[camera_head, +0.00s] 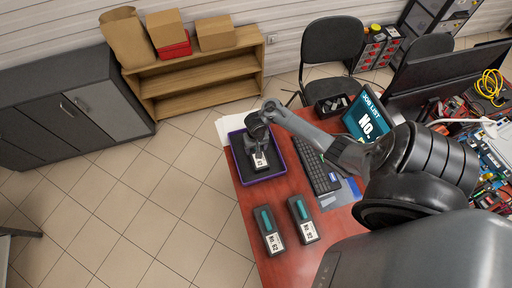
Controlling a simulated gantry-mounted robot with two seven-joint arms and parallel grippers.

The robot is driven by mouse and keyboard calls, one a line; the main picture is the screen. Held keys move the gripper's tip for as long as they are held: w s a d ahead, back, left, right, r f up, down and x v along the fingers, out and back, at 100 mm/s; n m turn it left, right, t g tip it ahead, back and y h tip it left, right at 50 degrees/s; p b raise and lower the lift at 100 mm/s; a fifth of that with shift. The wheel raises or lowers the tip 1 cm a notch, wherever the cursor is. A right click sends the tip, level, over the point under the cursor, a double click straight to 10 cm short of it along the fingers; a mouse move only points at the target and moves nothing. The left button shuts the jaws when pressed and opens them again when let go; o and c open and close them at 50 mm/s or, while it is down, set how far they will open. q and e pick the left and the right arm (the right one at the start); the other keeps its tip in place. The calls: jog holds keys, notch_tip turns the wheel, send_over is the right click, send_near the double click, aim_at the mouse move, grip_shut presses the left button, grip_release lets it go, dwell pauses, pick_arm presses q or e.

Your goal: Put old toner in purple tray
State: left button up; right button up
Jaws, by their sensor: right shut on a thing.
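The purple tray (247,181) lies at the far left corner of the red table. A dark toner (261,160) with a white label shows over the tray. My right gripper (253,146) is above the tray, pointing down, and is shut on this toner. The fingertips are partly hidden by the wrist, and I cannot tell whether the toner touches the tray floor. Two more dark toners with teal tops and white labels, a left one (268,230) and a right one (302,219), lie on the table nearer to me. My left gripper is out of view.
A keyboard (316,166) lies right of the tray, with a job-list screen (367,119) behind it. A small black box (332,105) stands beyond the keyboard. Tools and cables crowd the right side. Bare red table (278,195) lies between the tray and the two toners.

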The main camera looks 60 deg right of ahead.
jog(key=o, duration=1.5)
jog(key=shift+r, duration=0.1)
